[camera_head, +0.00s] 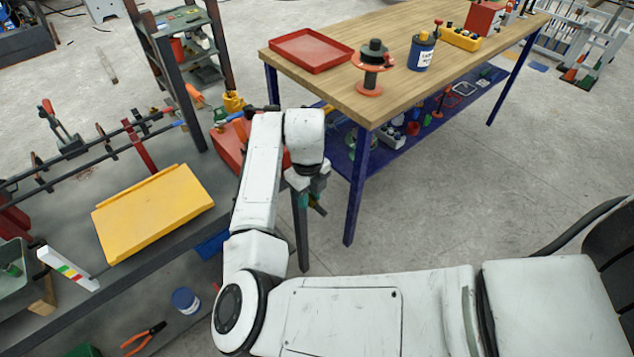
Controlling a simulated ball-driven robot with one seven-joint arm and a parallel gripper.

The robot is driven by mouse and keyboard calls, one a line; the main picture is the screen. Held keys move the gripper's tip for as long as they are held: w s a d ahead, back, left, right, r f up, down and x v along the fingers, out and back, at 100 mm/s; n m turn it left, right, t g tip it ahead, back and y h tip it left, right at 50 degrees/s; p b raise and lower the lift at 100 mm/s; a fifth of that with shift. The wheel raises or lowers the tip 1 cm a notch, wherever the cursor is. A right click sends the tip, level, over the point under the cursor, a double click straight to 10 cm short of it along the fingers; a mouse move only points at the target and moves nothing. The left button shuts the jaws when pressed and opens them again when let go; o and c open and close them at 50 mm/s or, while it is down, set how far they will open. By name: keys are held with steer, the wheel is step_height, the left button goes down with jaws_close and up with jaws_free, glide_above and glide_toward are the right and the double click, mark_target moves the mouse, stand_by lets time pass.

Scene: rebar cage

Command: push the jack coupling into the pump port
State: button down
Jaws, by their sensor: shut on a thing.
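My gripper (311,196) hangs pointing down at the end of my white arm, near the front left corner of the wooden workbench. It is shut on a small piece with green and orange showing at the fingertips. I take it as the jack coupling (319,209), but it is too small and partly covered to make out. A red box-like unit (230,147) stands on the dark bench to the left of the gripper, partly hidden by my arm. It may be the pump; I cannot see its port. The held piece appears apart from it.
The wooden workbench (350,95) carries a red tray (312,50), an orange-based spool (372,70) and a blue can (421,52). The dark bench (155,262) at left holds a yellow tray (152,213) and rebar.

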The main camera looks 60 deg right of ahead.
steer(key=shift+s+d+f, duration=0.1)
steer(key=shift+s+f, duration=0.1)
steer(key=shift+s, duration=0.05)
steer(key=shift+w+d+f, duration=0.1)
steer(key=shift+w+d, duration=0.05)
steer(key=shift+w, duration=0.25)
steer(key=shift+w+d+b, duration=0.3)
steer(key=shift+w+b, duration=0.35)
steer(key=shift+w, duration=0.35)
steer(key=shift+w+d+b, duration=0.25)
steer(key=shift+w+b, duration=0.4)
steer(key=shift+w, duration=0.35)
steer(key=shift+w+d, duration=0.1)
steer(key=shift+w, duration=0.3)
steer(key=shift+w+d+b, duration=0.3)
steer(key=shift+w+b, duration=0.3)
steer(key=shift+w, duration=0.35)
steer(key=shift+w+d+b, duration=0.25)
steer(key=shift+w+b, duration=0.35)
steer(key=shift+w, duration=0.3)
stand_by(0.4)
